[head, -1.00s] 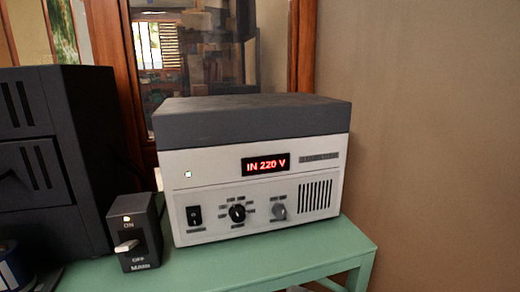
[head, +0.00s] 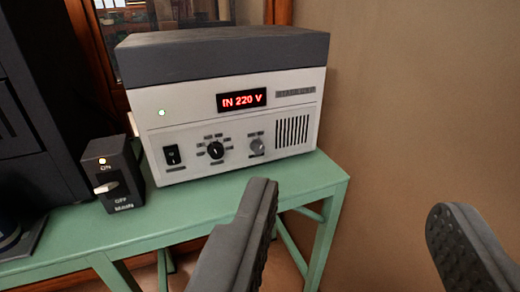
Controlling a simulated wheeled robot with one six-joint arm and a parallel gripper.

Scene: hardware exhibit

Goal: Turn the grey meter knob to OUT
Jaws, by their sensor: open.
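The grey meter knob (head: 257,146) is on the lower front of a white and dark grey box (head: 160,103), right of a black knob (head: 215,150). Small labels around the grey knob are too small to read. The red display (head: 241,99) shows "IN 220 V". My gripper (head: 350,215) is open and empty, its two dark fingers wide apart at the lower right. It is in front of the box, below and right of the grey knob, and not touching it.
The box stands on a green table (head: 190,205). A black switch box (head: 112,175) marked ON, OFF and MAIN stands to its left, beside a large dark cabinet (head: 40,100). A black rocker switch (head: 172,155) and vent slots flank the knobs. A bare wall is on the right.

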